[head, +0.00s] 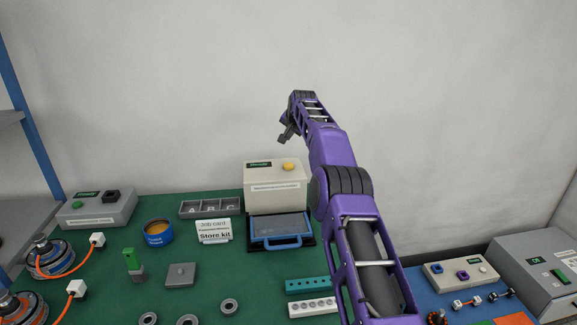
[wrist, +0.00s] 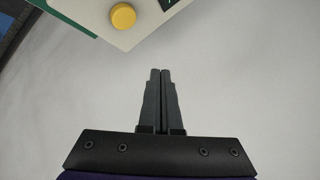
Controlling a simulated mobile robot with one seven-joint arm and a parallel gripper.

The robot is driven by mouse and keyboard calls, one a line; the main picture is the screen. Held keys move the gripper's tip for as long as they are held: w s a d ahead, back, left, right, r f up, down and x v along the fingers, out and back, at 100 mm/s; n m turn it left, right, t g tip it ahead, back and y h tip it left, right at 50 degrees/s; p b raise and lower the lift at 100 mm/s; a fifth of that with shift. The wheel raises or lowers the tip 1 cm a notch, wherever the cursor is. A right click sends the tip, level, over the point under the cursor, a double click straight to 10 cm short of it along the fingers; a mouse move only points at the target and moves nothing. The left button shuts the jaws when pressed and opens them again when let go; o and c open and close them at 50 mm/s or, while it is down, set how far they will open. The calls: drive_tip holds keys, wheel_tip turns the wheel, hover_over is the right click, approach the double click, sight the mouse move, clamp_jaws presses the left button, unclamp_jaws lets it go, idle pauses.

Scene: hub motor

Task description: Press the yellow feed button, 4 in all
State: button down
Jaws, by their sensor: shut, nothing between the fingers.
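The yellow feed button (head: 288,166) sits on top of a beige box (head: 262,198) at the back of the green bench. In the wrist view the button (wrist: 123,16) shows as a round yellow cap near the top edge, on the box's pale top face (wrist: 130,38). My gripper (head: 284,137) is above the box, slightly left of the button in the head view, and apart from it. In the wrist view my gripper (wrist: 160,72) has its two dark fingers together, with nothing between them. The button is ahead and to the left of the fingertips there.
A grey control box (head: 97,209) is farther left. Air above the bench is free.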

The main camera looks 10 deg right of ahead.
sight(288, 166)
wheel_tip(288, 166, down, 8)
drive_tip(key=b, duration=0.3)
drive_tip(key=shift+f, duration=0.1)
drive_tip(key=shift+f, duration=0.1)
idle(2.0)
drive_tip(key=shift+f, duration=0.3)
drive_tip(key=shift+f+b, duration=0.3)
drive_tip(key=shift+f, duration=0.3)
idle(0.7)
drive_tip(key=shift+r, duration=0.15)
drive_tip(key=shift+r+p, duration=0.8)
wheel_tip(288, 166, up, 3)
drive_tip(key=shift+f+p, duration=0.1)
drive_tip(key=shift+p, duration=1.1)
drive_tip(key=shift+r, duration=1.1)
